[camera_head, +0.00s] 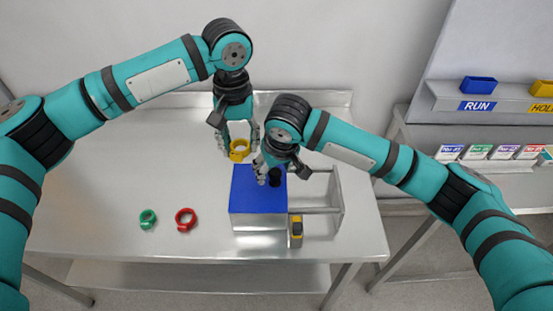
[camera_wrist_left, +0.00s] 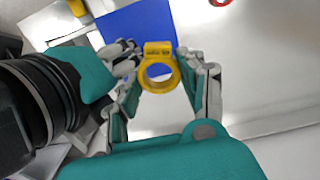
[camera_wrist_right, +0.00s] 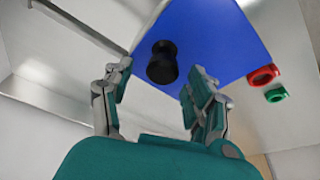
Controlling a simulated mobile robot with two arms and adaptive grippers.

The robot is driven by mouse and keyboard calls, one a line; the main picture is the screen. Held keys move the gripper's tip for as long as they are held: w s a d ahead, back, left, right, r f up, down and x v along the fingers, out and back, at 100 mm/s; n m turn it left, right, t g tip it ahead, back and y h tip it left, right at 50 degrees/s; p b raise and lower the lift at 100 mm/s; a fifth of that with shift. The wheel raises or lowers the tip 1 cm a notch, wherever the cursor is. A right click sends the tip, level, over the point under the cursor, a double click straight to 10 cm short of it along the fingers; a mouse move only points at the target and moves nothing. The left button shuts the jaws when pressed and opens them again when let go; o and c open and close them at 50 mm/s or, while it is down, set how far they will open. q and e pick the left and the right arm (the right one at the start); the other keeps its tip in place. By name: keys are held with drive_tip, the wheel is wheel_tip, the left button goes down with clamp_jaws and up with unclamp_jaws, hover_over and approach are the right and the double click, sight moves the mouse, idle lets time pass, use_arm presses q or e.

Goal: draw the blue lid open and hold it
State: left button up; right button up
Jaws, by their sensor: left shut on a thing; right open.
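The blue lid (camera_head: 252,198) lies flat over the left part of a metal box (camera_head: 258,221), with a black knob (camera_wrist_right: 162,64) standing on it. My right gripper (camera_head: 281,170) is open over the knob side of the lid. In the right wrist view its two fingers (camera_wrist_right: 155,88) stand apart, with the knob just beyond and between their tips, not gripped. My left gripper (camera_wrist_left: 160,85) is shut on a yellow ring (camera_wrist_left: 158,84), which it holds above the table behind the lid; the ring also shows in the head view (camera_head: 239,154).
A red ring (camera_head: 185,219) and a green ring (camera_head: 147,219) lie on the metal table (camera_head: 90,190), left of the box. An open rail frame (camera_head: 338,195) extends right of the lid. A yellow-black item (camera_head: 296,231) is at the box's front. A side bench holds a blue RUN bin (camera_head: 478,85).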

drive_tip(key=shift+w+a+f, duration=0.1)
drive_tip(key=shift+f, duration=0.4)
clamp_jaws()
drive_tip(key=d, duration=1.1)
drive_tip(key=shift+d, duration=0.2)
idle(0.6)
drive_tip(key=shift+r, duration=0.1)
